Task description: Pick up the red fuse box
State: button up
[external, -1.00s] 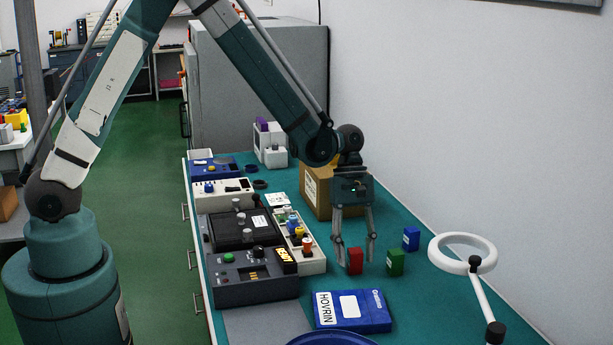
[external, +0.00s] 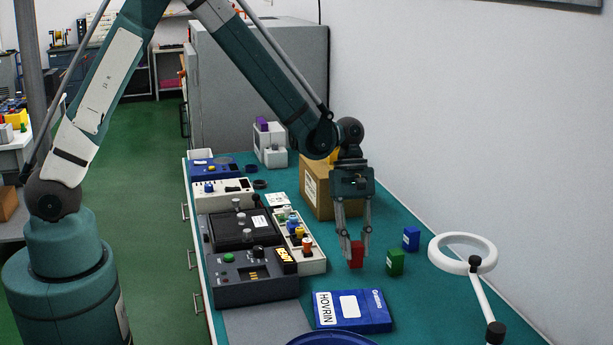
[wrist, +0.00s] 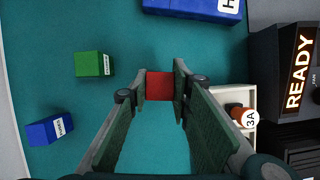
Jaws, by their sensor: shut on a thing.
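The red fuse box (external: 356,255) is a small red block on the teal bench top. My gripper (external: 356,258) is around it from above, with one finger on each side. In the wrist view, the red fuse box (wrist: 160,86) sits between the fingertips of my gripper (wrist: 160,88), which touch its two sides. The gripper is shut on it. The box appears slightly above the bench or just at its surface; I cannot tell which.
A green box (external: 396,262) and a blue box (external: 411,238) stand to the right. A blue HOVRIN case (external: 352,311) lies in front. Grey and white instruments (external: 254,278) line the left side. A cardboard box (external: 316,190) stands behind, and a white ring lamp (external: 462,254) is at right.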

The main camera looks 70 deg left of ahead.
aim_at(356, 244)
jog(key=shift+r, duration=4)
